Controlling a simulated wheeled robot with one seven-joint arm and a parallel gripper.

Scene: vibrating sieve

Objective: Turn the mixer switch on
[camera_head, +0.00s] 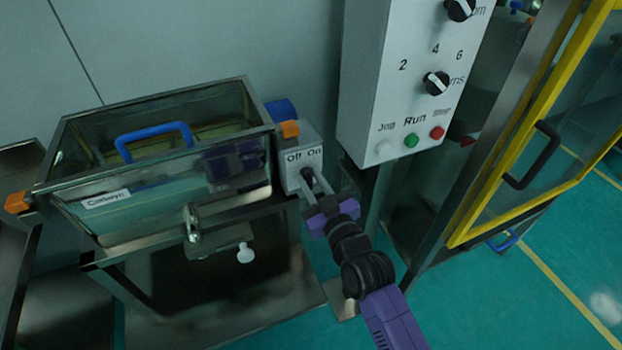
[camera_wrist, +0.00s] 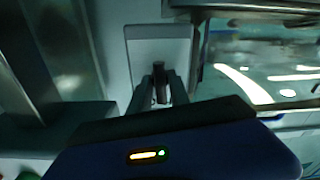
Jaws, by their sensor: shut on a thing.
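The mixer switch box (camera_head: 297,147) is a grey box with "Off" and "On" lettering on top, fixed at the right side of the glass-walled mixer (camera_head: 160,205). My gripper (camera_head: 312,180) reaches up to the front of this box, below the lettering. In the wrist view, my gripper (camera_wrist: 160,88) has its two fingers on either side of a dark switch knob (camera_wrist: 160,74), which stands out from the pale box face (camera_wrist: 160,48). The fingers are shut on the knob. In the head view the fingers mostly hide the knob, so I cannot tell its setting there.
A white control panel (camera_head: 395,70) with dials and Jog, Run and Stop buttons stands right of my gripper. A yellow-framed door (camera_head: 520,125) is farther right. The mixer has a blue lid handle (camera_head: 153,132) and orange corner parts. Green floor (camera_head: 545,270) is open at the lower right.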

